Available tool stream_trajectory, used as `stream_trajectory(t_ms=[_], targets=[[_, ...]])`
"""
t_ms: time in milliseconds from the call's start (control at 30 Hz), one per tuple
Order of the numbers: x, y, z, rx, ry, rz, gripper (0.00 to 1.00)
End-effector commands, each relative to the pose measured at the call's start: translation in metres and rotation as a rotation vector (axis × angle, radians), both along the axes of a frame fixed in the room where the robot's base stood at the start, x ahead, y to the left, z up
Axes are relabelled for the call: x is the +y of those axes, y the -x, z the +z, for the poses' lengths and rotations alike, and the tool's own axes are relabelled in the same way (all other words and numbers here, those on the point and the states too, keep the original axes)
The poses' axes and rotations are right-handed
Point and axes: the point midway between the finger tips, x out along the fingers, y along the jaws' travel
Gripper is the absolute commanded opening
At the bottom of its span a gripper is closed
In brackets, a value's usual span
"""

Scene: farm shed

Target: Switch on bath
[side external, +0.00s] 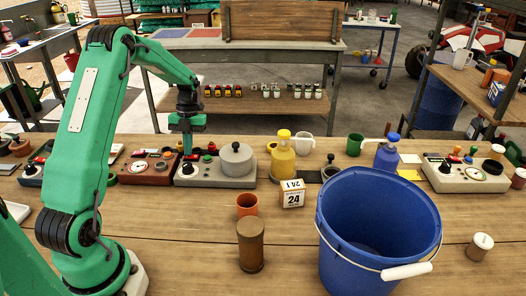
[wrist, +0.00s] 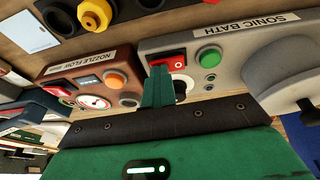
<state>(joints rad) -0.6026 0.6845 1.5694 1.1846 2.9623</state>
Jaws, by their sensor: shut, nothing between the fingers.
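The sonic bath (side external: 218,182) is a grey unit with a round grey lid, on the bench right of my arm. The wrist view shows its "SONIC BATH" label (wrist: 245,29), a red rocker switch (wrist: 176,61) in a black frame, a green round button (wrist: 209,57) and a partly hidden dark knob (wrist: 180,88). My gripper (wrist: 158,72) is shut and empty. Its green fingertips overlap the left part of the rocker in the wrist view; I cannot tell whether they touch it. In the side view my gripper (side external: 188,152) points down at the bath's left part.
A red-brown "NOZZLE FLOW" box (wrist: 85,70) stands close on the left of the bath. A yellow bottle (side external: 283,162), an orange cup (side external: 247,206) and a date block (side external: 291,195) stand to the right. A big blue bucket (side external: 345,225) stands at front right.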

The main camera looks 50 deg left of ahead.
Motion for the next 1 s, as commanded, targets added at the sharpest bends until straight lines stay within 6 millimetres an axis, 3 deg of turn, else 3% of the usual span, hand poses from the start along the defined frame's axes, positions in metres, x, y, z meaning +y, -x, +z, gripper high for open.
stream_trajectory(t_ms=[300,767,1000], targets=[[-0.01,-0.008,-0.002,0.007,-0.003,-0.008,0.0],[-0.011,-0.009,0.0,0.006,-0.004,-0.008,0.0],[-0.012,-0.011,0.013,0.004,-0.007,-0.009,0.0]])
